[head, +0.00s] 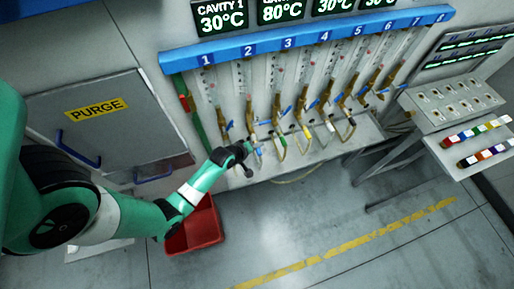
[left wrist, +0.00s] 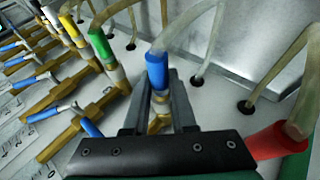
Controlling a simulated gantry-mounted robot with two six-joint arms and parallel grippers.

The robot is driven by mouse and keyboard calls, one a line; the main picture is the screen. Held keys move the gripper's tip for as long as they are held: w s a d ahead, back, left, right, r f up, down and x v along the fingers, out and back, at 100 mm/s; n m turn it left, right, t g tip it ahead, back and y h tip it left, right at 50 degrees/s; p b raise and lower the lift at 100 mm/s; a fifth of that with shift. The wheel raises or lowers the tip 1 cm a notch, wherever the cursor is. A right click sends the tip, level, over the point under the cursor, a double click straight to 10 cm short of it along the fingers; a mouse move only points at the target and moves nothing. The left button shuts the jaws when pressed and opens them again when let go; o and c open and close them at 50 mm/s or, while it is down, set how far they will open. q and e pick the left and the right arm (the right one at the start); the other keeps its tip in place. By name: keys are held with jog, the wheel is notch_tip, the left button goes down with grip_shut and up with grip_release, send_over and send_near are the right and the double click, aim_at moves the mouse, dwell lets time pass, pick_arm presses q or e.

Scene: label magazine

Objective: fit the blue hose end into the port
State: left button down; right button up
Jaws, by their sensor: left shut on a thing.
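The blue hose end (left wrist: 157,70) is between the fingertips of my left gripper (left wrist: 159,84) in the left wrist view. A pale clear hose (left wrist: 190,28) bends up and away from it. The gripper is shut on it. A brass fitting (left wrist: 158,122), partly hidden by the fingers, lies in line with the blue end; I cannot tell whether the end is seated on it. In the head view my left gripper (head: 248,149) is at the low front of the panel, near columns 1 and 2. My right gripper is not in view.
Green (left wrist: 101,44) and yellow (left wrist: 70,25) hose ends stand on neighbouring brass fittings to the left. A red hose end (left wrist: 277,141) is close on the right. A red bin (head: 195,232) stands on the floor below my arm. Blue-handled valves line the panel.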

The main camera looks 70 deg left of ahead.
pick_arm(q)
jog(key=shift+a, duration=0.35)
jog(key=c, duration=0.7)
grip_release()
jog(key=shift+o, duration=0.2)
jog(key=shift+r, duration=0.1)
jog(key=shift+s+d+r, duration=0.1)
jog(key=shift+s+r, duration=0.2)
jog(key=p+v, duration=0.3)
jog(key=v, duration=0.7)
jog(key=shift+s+d+r, duration=0.15)
jog(key=shift+s+d, duration=0.05)
jog(key=shift+s, duration=0.05)
